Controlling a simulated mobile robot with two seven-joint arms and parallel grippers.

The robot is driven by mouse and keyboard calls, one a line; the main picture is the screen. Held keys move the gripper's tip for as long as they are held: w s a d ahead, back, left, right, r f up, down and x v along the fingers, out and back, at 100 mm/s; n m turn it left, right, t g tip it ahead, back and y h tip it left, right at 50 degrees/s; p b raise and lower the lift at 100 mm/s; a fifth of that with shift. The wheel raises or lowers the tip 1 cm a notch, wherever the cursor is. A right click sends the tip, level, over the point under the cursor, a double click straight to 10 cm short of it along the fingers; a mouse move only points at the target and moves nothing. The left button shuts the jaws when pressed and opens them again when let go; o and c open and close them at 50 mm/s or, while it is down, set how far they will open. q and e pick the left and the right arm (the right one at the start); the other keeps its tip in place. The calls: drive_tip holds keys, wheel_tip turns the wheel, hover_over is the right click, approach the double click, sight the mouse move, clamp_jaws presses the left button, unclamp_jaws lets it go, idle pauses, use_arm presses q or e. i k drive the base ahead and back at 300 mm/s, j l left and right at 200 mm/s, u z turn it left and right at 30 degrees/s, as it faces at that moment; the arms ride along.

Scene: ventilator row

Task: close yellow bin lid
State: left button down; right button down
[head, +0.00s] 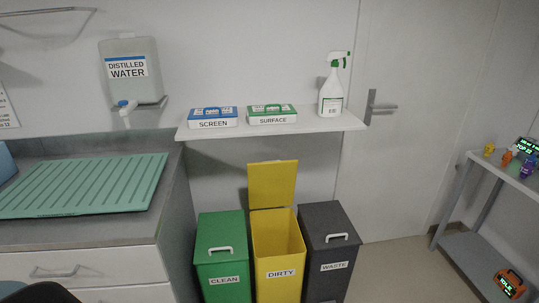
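The yellow bin (278,274), labelled DIRTY, stands on the floor between two other bins. Its yellow lid (273,184) is raised and stands upright at the back of the bin, near the wall below the shelf. The bin's opening shows, and I cannot see its bottom. Neither of my grippers is in the head view.
A green CLEAN bin (222,257) and a dark grey WASTE bin (329,250) flank it, both with lids down. A white shelf (290,127) with boxes and a spray bottle (333,88) hangs above. A counter (100,228) stands left, a metal rack (468,245) right.

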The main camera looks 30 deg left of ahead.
sight(271, 184)
drive_tip(key=i+l+u, duration=0.1)
drive_tip(key=u, duration=0.5)
drive_tip(key=i+l+u, duration=0.3)
drive_tip(key=l, duration=0.25)
drive_tip(key=i+l+u, duration=0.15)
drive_tip(key=l, duration=0.2)
drive_tip(key=i+l, duration=0.15)
drive_tip(key=l, duration=0.15)
drive_tip(key=i+l+u, duration=0.15)
drive_tip(key=l, duration=0.15)
drive_tip(key=i+l, duration=0.1)
drive_tip(key=l, duration=0.2)
drive_tip(key=i+l, duration=0.15)
drive_tip(key=l, duration=0.2)
drive_tip(key=i+l, duration=0.1)
drive_tip(key=l, duration=0.3)
drive_tip(key=i+l, duration=0.15)
drive_tip(key=l, duration=0.2)
drive_tip(key=i+l+u, duration=0.1)
drive_tip(key=l, duration=0.25)
drive_tip(key=i+l, duration=0.15)
drive_tip(key=l, duration=0.25)
